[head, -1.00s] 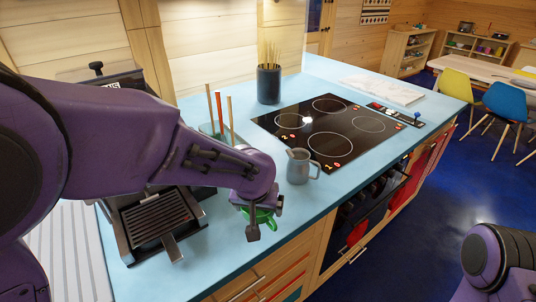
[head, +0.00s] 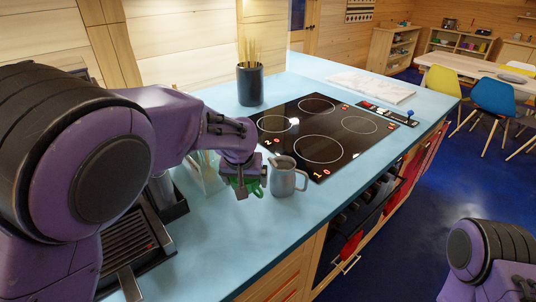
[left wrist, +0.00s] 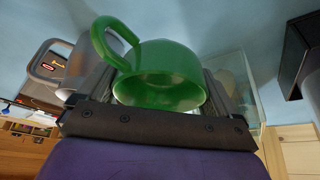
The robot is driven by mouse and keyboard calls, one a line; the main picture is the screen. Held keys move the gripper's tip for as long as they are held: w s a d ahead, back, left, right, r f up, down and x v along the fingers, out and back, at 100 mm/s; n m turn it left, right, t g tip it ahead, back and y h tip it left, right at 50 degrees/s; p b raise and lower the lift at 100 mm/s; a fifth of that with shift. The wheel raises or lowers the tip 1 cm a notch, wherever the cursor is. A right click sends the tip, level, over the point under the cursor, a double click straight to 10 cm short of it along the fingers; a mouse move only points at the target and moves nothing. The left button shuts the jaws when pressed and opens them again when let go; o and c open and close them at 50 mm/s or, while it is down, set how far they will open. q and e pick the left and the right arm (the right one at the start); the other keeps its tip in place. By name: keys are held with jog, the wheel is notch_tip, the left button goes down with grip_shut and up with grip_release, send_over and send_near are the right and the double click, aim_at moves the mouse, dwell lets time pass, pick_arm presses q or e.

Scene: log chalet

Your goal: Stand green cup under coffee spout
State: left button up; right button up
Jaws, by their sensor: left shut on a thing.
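My left gripper (head: 242,187) is shut on the green cup (head: 254,187), just left of a grey pitcher in the head view. The cup shows best in the left wrist view (left wrist: 165,75), between the fingers, its handle at upper left. I cannot tell whether it touches the counter. The coffee machine's drip tray (head: 128,243) shows at lower left in the head view. Most of the machine and its spout are hidden behind my left arm. My right arm shows at lower right, its gripper out of view.
The grey pitcher (head: 287,177) stands close beside the cup. A glass container (head: 207,172) with sticks stands on its other side. Behind are a black hob (head: 320,148) and a dark pot of sticks (head: 250,84). The blue counter (head: 222,240) is clear in front.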

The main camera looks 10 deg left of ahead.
pick_arm(q)
jog(key=w+f, duration=0.1)
jog(key=w+a+f, duration=0.1)
jog(key=shift+w+f, duration=0.35)
jog(key=shift+f, duration=0.05)
jog(key=shift+s+a+f, duration=0.1)
jog(key=shift+a+f, duration=0.05)
jog(key=f, duration=0.3)
jog(key=shift+s, duration=0.3)
jog(key=shift+w+f, duration=0.15)
jog(key=shift+w, duration=0.15)
jog(key=shift+s, duration=0.1)
jog(key=o, duration=0.8)
jog(key=shift+s, duration=0.15)
